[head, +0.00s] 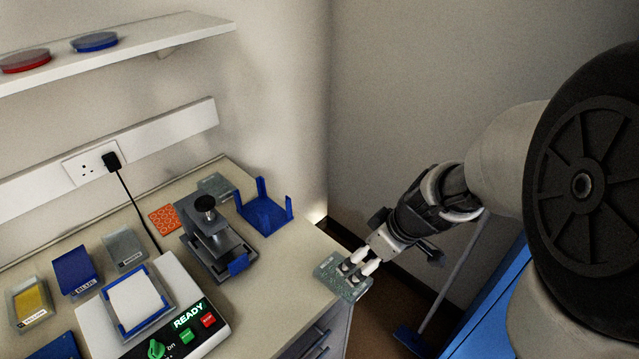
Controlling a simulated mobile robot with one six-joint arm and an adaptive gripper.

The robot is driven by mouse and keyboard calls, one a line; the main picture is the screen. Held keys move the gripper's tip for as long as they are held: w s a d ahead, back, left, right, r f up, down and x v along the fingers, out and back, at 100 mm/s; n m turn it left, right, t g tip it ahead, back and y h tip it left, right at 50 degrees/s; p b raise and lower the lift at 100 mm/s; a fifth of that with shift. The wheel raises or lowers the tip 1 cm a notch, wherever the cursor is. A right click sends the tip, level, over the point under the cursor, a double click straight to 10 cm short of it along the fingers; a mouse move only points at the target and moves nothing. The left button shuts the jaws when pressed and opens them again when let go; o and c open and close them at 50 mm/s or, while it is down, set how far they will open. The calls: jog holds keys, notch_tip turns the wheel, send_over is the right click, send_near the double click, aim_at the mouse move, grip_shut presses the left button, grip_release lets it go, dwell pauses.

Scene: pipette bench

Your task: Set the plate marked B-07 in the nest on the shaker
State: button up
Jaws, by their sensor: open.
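A grey-green plate (330,271) shows at the bench's right front corner, with my gripper (358,268) over its right part. My gripper's jaws are open, and its pale fingers hide part of that plate. I cannot tell whether they touch it. A similar grey plate (214,183) lies at the back of the bench, beside the blue rack. I cannot read a B-07 mark on either plate. The shaker (97,327) is at the front left, with a green knob and a READY display. Its nest (123,329) has a blue frame around a white surface.
A dark press-like device (215,247) stands between the shaker and a blue upright rack (265,213). An orange patterned mat (165,219) lies behind it. Yellow, blue and grey bins (75,272) stand at left. Bench space right of the device is clear.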

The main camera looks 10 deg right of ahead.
jog(key=b, duration=0.3)
send_over(345, 277)
jog(key=s+d, duration=0.1)
jog(key=f, duration=0.8)
jog(key=shift+s+f, duration=0.1)
jog(key=shift+s, duration=0.1)
jog(key=b+x, duration=0.1)
jog(key=x, duration=0.3)
jog(key=shift+s+d+f+b, duration=0.2)
jog(key=shift+b, duration=0.15)
jog(key=shift+w+a+f, duration=0.15)
jog(key=shift+w+f, duration=0.05)
jog(key=shift+f, duration=0.25)
jog(key=shift+c, duration=0.4)
jog(key=c, duration=1.1)
jog(key=shift+r, duration=0.1)
jog(key=shift+c, duration=0.2)
notch_tip(345, 277, up, 20)
jog(key=p, duration=0.8)
jog(key=shift+p, duration=0.4)
